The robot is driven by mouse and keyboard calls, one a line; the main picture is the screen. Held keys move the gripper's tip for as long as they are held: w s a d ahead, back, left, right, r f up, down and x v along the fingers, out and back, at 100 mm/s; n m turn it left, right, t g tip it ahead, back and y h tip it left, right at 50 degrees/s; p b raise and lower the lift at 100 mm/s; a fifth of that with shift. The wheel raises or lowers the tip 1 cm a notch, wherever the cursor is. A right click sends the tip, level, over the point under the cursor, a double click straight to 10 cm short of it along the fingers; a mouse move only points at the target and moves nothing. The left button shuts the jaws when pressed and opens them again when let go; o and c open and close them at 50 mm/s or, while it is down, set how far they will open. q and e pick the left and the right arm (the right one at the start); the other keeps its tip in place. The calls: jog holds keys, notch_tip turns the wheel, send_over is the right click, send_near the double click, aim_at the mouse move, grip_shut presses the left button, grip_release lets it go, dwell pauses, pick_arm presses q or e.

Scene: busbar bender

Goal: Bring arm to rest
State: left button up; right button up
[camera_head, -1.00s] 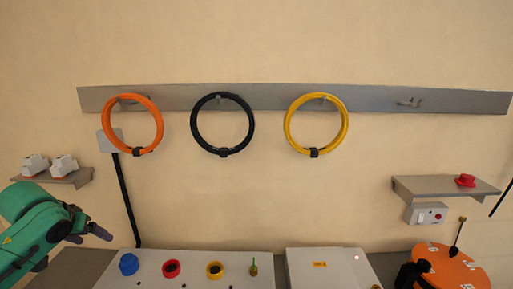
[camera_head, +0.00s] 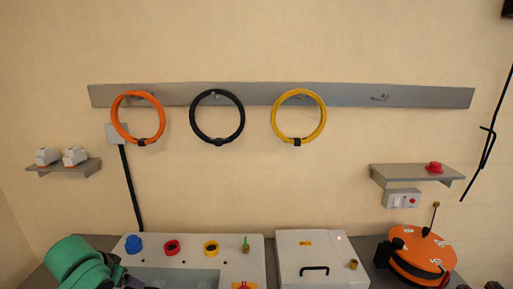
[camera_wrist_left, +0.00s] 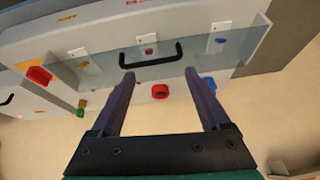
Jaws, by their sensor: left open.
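My left arm (camera_head: 75,262) is green and comes in at the lower left corner of the head view, low in front of the control panel. Its gripper is mostly cut off by the bottom edge there. In the left wrist view my left gripper (camera_wrist_left: 160,80) has two dark fingers spread wide apart with nothing held between them. Beyond the fingertips is a panel with a clear cover (camera_wrist_left: 105,68) and a black handle (camera_wrist_left: 150,58). A red knob (camera_wrist_left: 160,91) shows in the gap, apart from the fingers. My right gripper is not in view.
The panel (camera_head: 192,261) has blue, red and yellow fittings. A white box (camera_head: 310,254) and an orange reel (camera_head: 421,253) stand right of it. Orange (camera_head: 115,118), black (camera_head: 193,115) and yellow (camera_head: 275,118) rings hang on a wall rail (camera_head: 350,94). Shelves flank the open wall.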

pick_arm(q)
jog(key=s+d+f+g, duration=0.1)
jog(key=s+d+f, duration=0.3)
jog(key=s, duration=0.2)
jog(key=s+d+f+m, duration=0.1)
jog(key=s+d+f, duration=0.25)
jog(key=s, duration=0.25)
jog(key=s+d+f+g, duration=0.1)
jog(key=s+d+f, duration=0.25)
jog(key=s, duration=0.25)
jog(key=s+f+g+b, duration=0.1)
jog(key=s+f+b, duration=0.15)
jog(key=f, duration=1.15)
jog(key=s+f+b, duration=0.1)
jog(key=f+b, duration=0.2)
jog(key=f, duration=1.1)
jog(key=s+a+f+b, duration=0.1)
jog(key=s+f+b, duration=0.1)
jog(key=s+f, duration=0.6)
jog(key=s+a+f+g+b, duration=0.1)
jog(key=s+f+b, duration=0.1)
jog(key=s+f, duration=0.6)
notch_tip(320, 180, down, 4)
jog(key=shift+s+a+r+m+b, duration=0.15)
jog(key=shift+a+r+m+b, duration=0.15)
jog(key=shift+m, duration=0.1)
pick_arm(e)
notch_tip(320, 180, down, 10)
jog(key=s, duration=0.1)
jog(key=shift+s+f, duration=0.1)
